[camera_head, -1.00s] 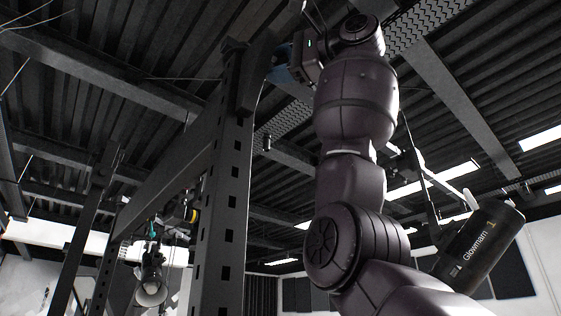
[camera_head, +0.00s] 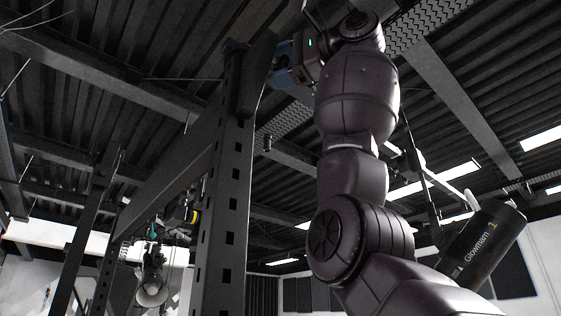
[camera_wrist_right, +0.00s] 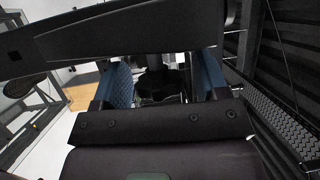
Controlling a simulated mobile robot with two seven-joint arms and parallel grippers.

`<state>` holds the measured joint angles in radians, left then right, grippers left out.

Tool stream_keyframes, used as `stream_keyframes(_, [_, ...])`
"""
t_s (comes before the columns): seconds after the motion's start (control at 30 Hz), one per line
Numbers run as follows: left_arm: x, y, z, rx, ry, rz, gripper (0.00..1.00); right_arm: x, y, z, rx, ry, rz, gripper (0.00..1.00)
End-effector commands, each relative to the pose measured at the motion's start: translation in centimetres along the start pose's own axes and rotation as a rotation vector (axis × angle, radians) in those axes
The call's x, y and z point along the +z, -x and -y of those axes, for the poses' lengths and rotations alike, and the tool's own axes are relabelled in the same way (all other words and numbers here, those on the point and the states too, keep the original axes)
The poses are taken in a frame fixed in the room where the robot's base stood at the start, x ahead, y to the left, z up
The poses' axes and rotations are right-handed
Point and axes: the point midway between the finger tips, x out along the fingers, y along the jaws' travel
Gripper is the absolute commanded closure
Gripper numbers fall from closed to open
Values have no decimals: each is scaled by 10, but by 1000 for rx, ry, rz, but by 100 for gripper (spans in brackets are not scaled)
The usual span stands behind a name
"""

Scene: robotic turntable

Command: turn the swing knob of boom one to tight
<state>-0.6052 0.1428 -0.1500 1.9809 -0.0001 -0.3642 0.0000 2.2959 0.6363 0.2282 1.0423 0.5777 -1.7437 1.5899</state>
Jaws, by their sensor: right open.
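My right gripper (camera_head: 281,76) is raised high beside the top of a dark perforated upright post in the head view, its blue fingers toward the post. In the right wrist view the gripper (camera_wrist_right: 163,72) is open, one blue finger on each side. A dark, rounded knob-like part (camera_wrist_right: 161,84) sits between the fingers, below a dark beam (camera_wrist_right: 110,36) that crosses the view. I cannot tell whether the fingers touch this part, or how it is turned. The beam hides the fingertips. My left gripper is not in view.
The perforated post (camera_head: 226,195) stands close left of my right arm. A black cylinder marked "Glowmarn 1" (camera_head: 482,245) is at the lower right. A lamp (camera_head: 151,285) hangs at the lower left. Ceiling beams and thin cables run overhead.

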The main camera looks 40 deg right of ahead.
Motion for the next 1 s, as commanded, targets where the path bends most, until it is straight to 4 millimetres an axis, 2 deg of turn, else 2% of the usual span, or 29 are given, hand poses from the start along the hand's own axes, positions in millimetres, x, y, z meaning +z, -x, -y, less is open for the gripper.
stream_keyframes(0.27, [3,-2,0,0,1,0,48,0,9,0,-2,0,0,33])
stream_keyframes(0.7, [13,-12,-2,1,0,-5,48,0,83,-1,-2,0,0,33])
stream_keyframes(0.83, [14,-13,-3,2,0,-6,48,0,98,-1,-1,0,0,33])
stream_keyframes(1.0, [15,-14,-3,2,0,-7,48,0,107,0,0,0,0,33])
